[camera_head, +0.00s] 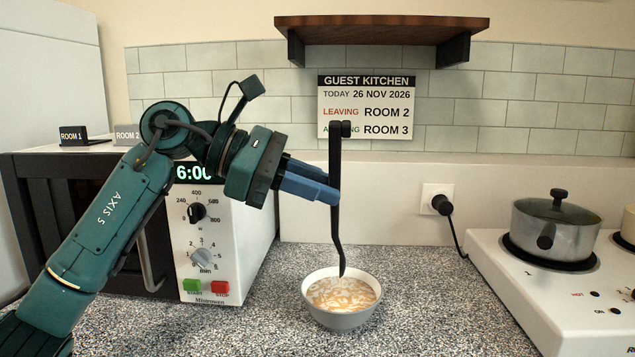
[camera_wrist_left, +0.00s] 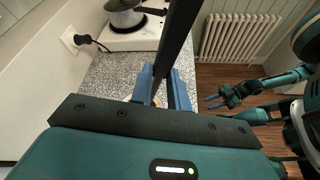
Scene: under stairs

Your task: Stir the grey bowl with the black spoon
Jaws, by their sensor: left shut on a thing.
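The grey bowl (camera_head: 340,319) stands upright on the speckled worktop in the head view, holding orange-brown contents with pale flecks. My left gripper (camera_head: 332,188) is shut on the black spoon (camera_head: 336,232), gripping its long handle near the middle. The spoon hangs nearly upright, with its hooked end at the top. Its lower end shows against the far part of the bowl's opening; I cannot tell whether it touches the contents. In the left wrist view the handle of the spoon (camera_wrist_left: 177,40) rises between the blue fingers. My right gripper (camera_wrist_left: 214,101) is open and empty, away from the worktop.
A microwave (camera_head: 235,240) stands left of the bowl, behind my left arm. A white hob (camera_head: 510,285) with a lidded pot (camera_head: 556,235) stands at the right. A plugged-in cord (camera_head: 455,232) runs to the hob. A wooden shelf (camera_head: 380,28) hangs above. Worktop around the bowl is clear.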

